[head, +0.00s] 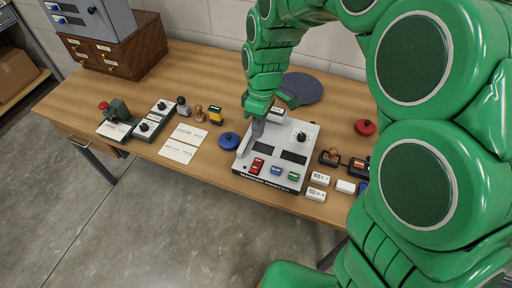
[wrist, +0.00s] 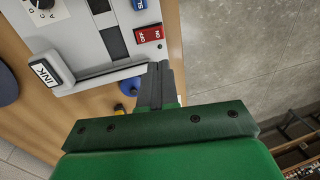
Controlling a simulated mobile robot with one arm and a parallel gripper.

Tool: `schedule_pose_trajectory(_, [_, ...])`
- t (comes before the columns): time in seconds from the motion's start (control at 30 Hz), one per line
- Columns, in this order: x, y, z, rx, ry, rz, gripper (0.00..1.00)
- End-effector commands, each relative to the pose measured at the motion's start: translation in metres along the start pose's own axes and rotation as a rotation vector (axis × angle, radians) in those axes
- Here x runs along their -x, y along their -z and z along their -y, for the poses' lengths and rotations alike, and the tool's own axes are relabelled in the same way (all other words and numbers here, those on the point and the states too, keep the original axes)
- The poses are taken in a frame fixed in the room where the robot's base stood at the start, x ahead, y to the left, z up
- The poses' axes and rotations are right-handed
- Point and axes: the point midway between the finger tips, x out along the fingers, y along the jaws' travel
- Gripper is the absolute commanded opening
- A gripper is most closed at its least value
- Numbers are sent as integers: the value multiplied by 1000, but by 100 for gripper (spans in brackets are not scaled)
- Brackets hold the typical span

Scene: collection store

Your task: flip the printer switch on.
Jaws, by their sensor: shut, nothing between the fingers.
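The printer (head: 292,134) is a pale grey box on the wooden table, with a dark labelled front edge. A red rocker switch (head: 257,166) sits at its front left, beside a blue switch (head: 276,170) and a green one (head: 293,176). In the wrist view the red switch (wrist: 149,34) carries white lettering; I cannot tell which side is pressed. My gripper (head: 243,153) is shut and empty, pointing down over the printer's left side, behind the red switch. In the wrist view its fingertips (wrist: 158,67) appear close to the red switch; contact cannot be judged.
Stamps and white cards (head: 178,151) lie further left; small labelled blocks (head: 320,179) and a red round object (head: 365,127) lie right.

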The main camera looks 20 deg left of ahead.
Motion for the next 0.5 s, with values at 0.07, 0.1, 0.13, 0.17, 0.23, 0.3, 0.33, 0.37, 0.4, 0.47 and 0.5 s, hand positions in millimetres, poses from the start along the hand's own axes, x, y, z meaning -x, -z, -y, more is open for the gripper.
schedule_pose_trajectory(0.07, [-8,-1,1,0,4,3,0])
schedule_pose_trajectory(0.1, [-13,-1,1,0,5,4,0])
schedule_pose_trajectory(0.13, [-17,-1,1,0,5,4,0])
schedule_pose_trajectory(0.17, [-22,-1,1,0,4,3,0])
schedule_pose_trajectory(0.23, [-32,0,0,-1,2,1,0])
schedule_pose_trajectory(0.3, [-44,-1,1,-1,3,2,0])
schedule_pose_trajectory(0.33, [-49,-1,1,-1,3,2,0])
schedule_pose_trajectory(0.37, [-54,0,0,-1,2,1,0])
schedule_pose_trajectory(0.4, [-61,0,0,-1,2,1,0])
schedule_pose_trajectory(0.47, [-72,-1,1,-1,5,3,0])
schedule_pose_trajectory(0.5, [-79,-1,2,-1,6,5,0])
